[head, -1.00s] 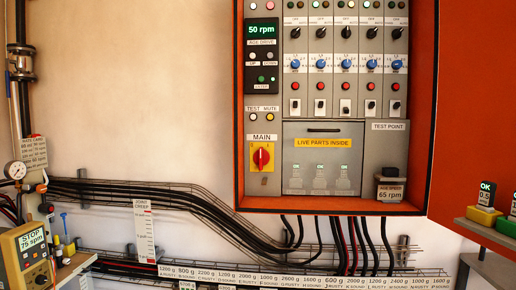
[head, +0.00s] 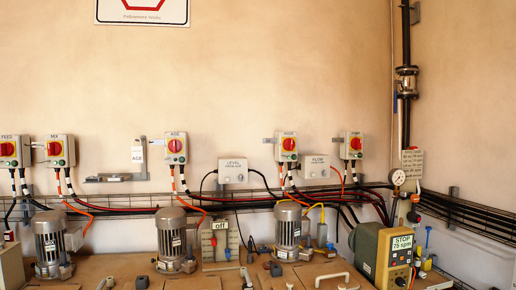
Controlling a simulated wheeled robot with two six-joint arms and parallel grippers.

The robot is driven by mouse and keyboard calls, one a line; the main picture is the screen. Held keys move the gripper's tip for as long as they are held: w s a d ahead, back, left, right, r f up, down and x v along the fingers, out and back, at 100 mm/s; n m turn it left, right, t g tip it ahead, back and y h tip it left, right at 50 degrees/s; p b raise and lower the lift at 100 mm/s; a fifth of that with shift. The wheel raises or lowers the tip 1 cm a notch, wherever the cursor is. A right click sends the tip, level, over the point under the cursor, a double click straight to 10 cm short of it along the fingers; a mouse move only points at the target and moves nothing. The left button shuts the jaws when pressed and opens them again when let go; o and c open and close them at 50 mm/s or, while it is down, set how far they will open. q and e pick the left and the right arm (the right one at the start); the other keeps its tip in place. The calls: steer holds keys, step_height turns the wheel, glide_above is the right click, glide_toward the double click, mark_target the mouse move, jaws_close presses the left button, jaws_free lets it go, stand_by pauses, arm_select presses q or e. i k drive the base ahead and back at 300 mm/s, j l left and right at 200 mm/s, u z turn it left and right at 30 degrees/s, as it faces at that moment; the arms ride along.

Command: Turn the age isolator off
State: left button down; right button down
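The age isolator (head: 175,147) is a small light-grey box labelled AGE on the wall, left of the picture's middle. The knob's exact setting is too small to tell. A white tag (head: 138,153) that appears to read AGE is just left of it, above a grey bracket. Cables run down from the isolator towards a grey motor (head: 174,240). Neither of my grippers is in view.
Similar isolators stand on the wall: FEED (head: 8,150), MIX (head: 60,151) and two further right (head: 287,147) (head: 354,146). Grey LEVEL (head: 233,171) and FLOW (head: 315,167) boxes sit between them.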

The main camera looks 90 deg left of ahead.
mark_target(175, 146)
steer(key=u, duration=3.35)
